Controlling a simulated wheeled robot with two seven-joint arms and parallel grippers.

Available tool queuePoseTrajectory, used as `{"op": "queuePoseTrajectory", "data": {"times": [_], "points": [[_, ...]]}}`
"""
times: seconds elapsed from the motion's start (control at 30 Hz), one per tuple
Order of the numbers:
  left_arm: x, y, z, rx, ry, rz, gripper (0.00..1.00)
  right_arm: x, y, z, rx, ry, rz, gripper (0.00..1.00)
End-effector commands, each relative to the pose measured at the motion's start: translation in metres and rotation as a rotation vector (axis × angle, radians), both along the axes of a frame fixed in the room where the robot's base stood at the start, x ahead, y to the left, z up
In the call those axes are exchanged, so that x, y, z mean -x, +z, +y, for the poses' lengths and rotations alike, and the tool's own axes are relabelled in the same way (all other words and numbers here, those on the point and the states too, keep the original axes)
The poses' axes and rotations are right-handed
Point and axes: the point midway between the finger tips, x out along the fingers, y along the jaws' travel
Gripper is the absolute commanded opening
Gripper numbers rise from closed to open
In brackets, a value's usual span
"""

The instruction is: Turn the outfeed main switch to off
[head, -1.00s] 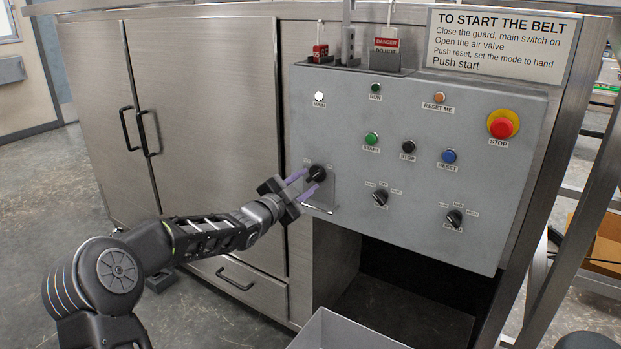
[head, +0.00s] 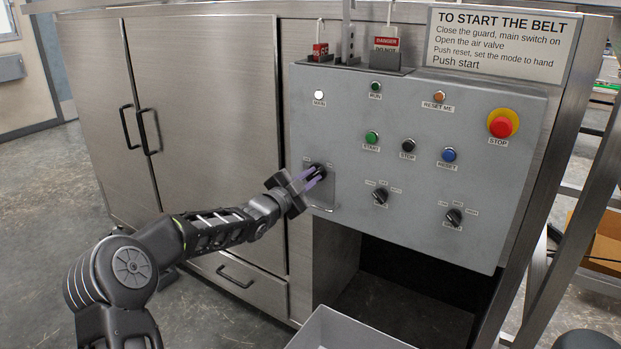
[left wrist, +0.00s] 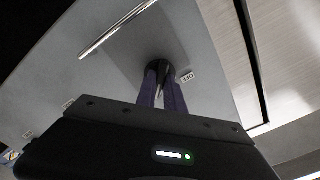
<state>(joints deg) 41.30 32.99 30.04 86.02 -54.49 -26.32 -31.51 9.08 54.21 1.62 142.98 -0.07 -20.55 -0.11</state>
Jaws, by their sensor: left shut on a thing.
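The main switch (head: 319,168) is a black rotary knob at the lower left of the grey control panel (head: 470,185), on a small plate with a bar handle below it. My left gripper (head: 315,177) is shut on the knob, its purple fingers on either side of it. In the left wrist view the knob (left wrist: 158,68) shows between the fingertips (left wrist: 163,82), with a small label reading "OFF" beside it. The fingers partly hide the knob, so its exact pointing is hard to tell. My right gripper is not in view.
A white lamp (head: 319,95) is lit above the switch. Two other black selector knobs (head: 380,196) (head: 454,217), several push buttons and a red stop button (head: 501,126) sit to the right. Lock tags (head: 386,45) hang on top. A grey bin (head: 345,330) stands below.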

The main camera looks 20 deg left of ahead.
Motion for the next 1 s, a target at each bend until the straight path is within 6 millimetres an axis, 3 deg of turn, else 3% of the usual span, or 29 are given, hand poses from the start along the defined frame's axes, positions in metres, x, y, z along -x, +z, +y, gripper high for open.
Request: {"op": "queuePoseTrajectory", "data": {"times": [0.57,1.0], "points": [[0.000,0.000,0.000,0.020,-0.001,0.003,0.00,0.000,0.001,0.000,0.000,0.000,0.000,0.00],[0.000,0.002,0.000,0.241,-0.002,0.034,0.00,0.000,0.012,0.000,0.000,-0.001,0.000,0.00]]}}
